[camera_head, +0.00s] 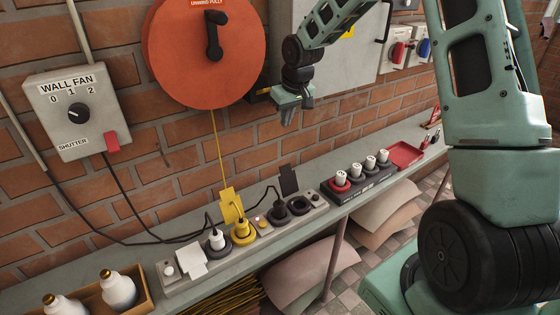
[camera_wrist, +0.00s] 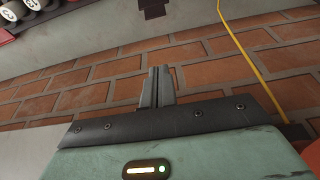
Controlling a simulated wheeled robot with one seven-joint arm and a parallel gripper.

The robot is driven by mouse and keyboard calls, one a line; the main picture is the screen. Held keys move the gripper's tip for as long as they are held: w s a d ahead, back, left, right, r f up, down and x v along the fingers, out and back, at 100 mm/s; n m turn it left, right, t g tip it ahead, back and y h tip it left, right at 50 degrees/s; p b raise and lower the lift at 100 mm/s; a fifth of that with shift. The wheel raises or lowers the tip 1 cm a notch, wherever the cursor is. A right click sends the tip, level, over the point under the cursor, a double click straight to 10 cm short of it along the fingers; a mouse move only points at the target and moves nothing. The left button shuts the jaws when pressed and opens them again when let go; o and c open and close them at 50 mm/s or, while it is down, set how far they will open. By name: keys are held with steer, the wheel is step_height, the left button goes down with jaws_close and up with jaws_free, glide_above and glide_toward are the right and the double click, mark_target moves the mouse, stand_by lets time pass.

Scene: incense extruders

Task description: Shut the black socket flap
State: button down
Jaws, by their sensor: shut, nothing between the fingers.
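The black socket flap (camera_head: 288,180) stands raised at the back of the grey socket strip (camera_head: 174,292). In front of it are a black socket with a black plug (camera_head: 280,214) and an empty black socket (camera_head: 300,206). A dark shape at the top of the wrist view, likely the flap (camera_wrist: 152,8), is only partly in view. My gripper (camera_head: 287,119) hangs in the air above the flap, in front of the wall, well apart from it. Its two fingers show pressed together and empty in the wrist view (camera_wrist: 157,88).
A raised yellow flap (camera_head: 231,205) and yellow plug (camera_head: 241,231) stand left of the black sockets. A yellow cord (camera_head: 218,150) runs up to the orange reel (camera_head: 205,50). A rack of white-topped pieces (camera_head: 357,182) and red tray (camera_head: 404,154) lie right. Bottles (camera_head: 118,290) stand left.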

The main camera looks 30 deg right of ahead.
steer(key=p, duration=0.4)
glide_above(288, 180)
steer(key=w, duration=0.7)
step_height(288, 180, down, 16)
steer(key=f, duration=0.1)
steer(key=s+p, duration=0.1)
steer(key=s, duration=0.1)
steer(key=s+r+p, duration=0.1)
steer(key=s, duration=0.1)
steer(key=shift+d+r, duration=0.1)
steer(key=shift+r, duration=0.1)
steer(key=shift+s+b, duration=0.15)
steer(key=shift+b, duration=0.45)
